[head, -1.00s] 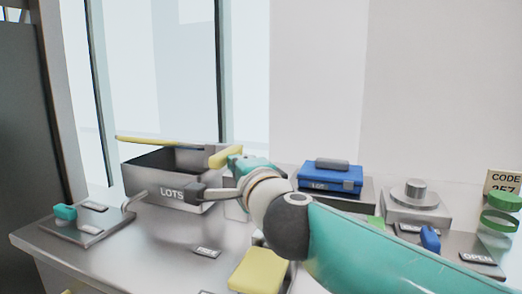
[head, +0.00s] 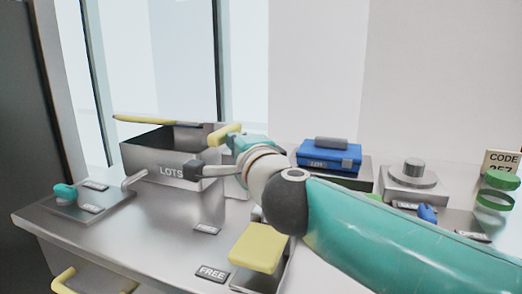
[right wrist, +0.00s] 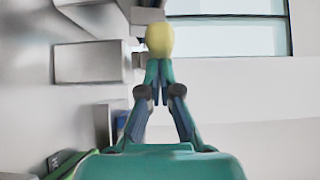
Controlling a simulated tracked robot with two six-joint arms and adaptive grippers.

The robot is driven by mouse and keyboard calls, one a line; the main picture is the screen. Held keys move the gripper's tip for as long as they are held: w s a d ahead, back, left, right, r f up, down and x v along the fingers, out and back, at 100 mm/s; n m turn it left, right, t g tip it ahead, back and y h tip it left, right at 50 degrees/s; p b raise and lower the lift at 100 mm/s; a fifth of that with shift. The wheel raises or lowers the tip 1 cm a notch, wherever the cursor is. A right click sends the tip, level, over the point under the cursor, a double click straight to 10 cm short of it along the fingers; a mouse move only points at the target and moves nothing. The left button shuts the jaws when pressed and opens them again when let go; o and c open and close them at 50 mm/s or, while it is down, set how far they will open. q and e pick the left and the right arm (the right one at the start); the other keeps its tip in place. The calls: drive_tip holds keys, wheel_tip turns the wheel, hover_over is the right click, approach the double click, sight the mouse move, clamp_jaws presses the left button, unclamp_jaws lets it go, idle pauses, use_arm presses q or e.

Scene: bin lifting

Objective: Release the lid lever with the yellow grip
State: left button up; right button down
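The yellow grip (head: 224,134) shows at the right end of the open grey bin marked LOTS (head: 145,164). It also shows in the right wrist view (right wrist: 160,38), directly beyond my fingertips. My right gripper (right wrist: 157,70) has its teal fingers drawn together, with only a narrow gap between the tips. The tips are at the grip and seem to touch it, but the grip looks wider than the tips and not between them. In the head view my right gripper (head: 243,144) lies just right of the grip. The rest of the lever is hidden. My left gripper is not in view.
A yellow bar (head: 155,119) runs along the bin's back. A blue case (head: 330,156) and a grey block with a knob (head: 414,180) stand to the right. A yellow pad (head: 257,248) and a FREE label (head: 212,274) lie in front.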

drive_tip(key=a+v, duration=0.1)
drive_tip(key=v, duration=1)
drive_tip(key=shift+s+a+p, duration=0.3)
drive_tip(key=shift+s+a, duration=0.05)
drive_tip(key=shift+s, duration=0.15)
